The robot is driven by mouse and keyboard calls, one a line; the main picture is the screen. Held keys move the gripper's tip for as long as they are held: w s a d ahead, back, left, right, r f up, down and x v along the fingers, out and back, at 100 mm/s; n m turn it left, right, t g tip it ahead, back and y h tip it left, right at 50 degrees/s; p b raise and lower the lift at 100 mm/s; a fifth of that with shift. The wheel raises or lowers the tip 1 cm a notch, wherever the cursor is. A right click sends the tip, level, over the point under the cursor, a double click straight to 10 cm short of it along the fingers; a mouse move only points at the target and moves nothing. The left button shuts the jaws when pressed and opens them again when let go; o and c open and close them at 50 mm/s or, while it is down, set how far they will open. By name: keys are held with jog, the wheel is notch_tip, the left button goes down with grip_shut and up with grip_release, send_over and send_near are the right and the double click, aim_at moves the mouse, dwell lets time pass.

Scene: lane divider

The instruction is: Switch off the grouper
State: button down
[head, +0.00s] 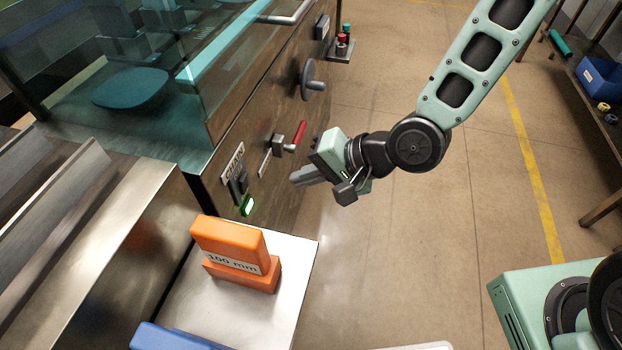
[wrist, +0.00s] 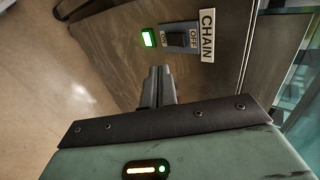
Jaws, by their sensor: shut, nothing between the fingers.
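A black rocker switch (wrist: 177,39) sits on the dark machine panel (wrist: 115,45) under a CHAIN label (wrist: 207,36), with OFF at its label side and ON at its lamp side. A green lamp (wrist: 148,38) beside it is lit. In the head view the switch (head: 238,186) and lit lamp (head: 247,205) are on the machine's front. My gripper (head: 297,177) is shut and empty, pointing at the panel to the right of the switch. In the wrist view its fingertips (wrist: 158,72) are just below the switch and lamp, apparently not touching them. No label reading grouper is legible.
A red-handled lever (head: 297,136), a grey handwheel (head: 311,80) and a red-and-green button box (head: 343,46) line the panel farther back. An orange 100 mm block (head: 232,245) stands on a pale plate (head: 300,262) in front.

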aim_at(244, 177)
jog(key=w+a+f, duration=0.1)
jog(key=a, duration=0.1)
jog(key=a+f, duration=0.1)
jog(key=a, duration=0.2)
jog(key=w+a+f, duration=0.1)
jog(key=a, duration=0.1)
jog(key=shift+w+a+f, duration=0.25)
jog(key=shift+w+f, duration=0.05)
jog(key=shift+f, duration=0.05)
jog(key=shift+w+a, duration=0.15)
jog(key=shift+a, duration=0.35)
jog(key=shift+w+a+r, duration=0.1)
jog(key=shift+a+r, duration=0.05)
jog(key=shift+a, duration=0.15)
jog(key=shift+r+p, duration=0.1)
jog(key=shift+p, duration=0.2)
jog(key=shift+r+p, duration=0.65)
jog(key=shift+r, duration=0.1)
